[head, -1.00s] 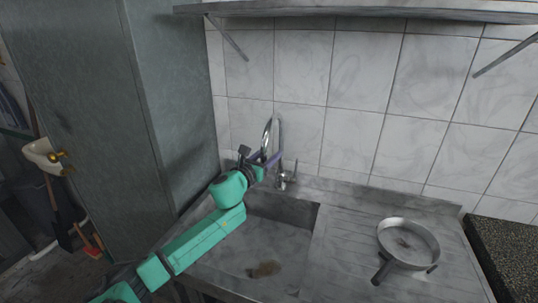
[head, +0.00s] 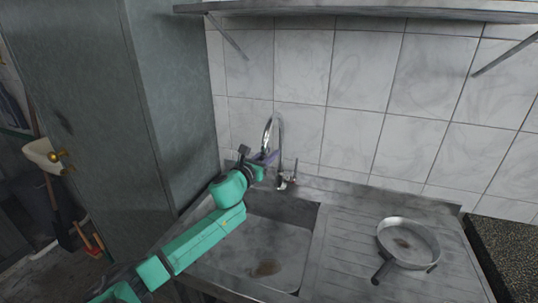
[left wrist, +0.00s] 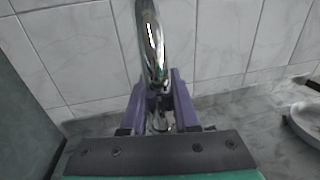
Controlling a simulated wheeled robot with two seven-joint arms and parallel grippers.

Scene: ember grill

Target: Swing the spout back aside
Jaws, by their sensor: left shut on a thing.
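The chrome tap spout (head: 268,131) arches up behind the sink, in front of the tiled wall. Its base and lever (head: 289,180) stand at the sink's back edge. My left gripper (head: 271,158) is at the hanging side of the spout. In the left wrist view the curved spout (left wrist: 152,45) comes down between the two purple fingers of my left gripper (left wrist: 160,100), which are shut on it. The spout's lower end is partly hidden by the gripper. My right gripper is not in view.
The steel sink basin (head: 270,245) is below my left arm, with a brown stain on its floor. A round pan (head: 408,243) sits on the ribbed drainboard at right. A tall grey cabinet (head: 175,100) stands close at left, and a shelf (head: 370,11) runs above.

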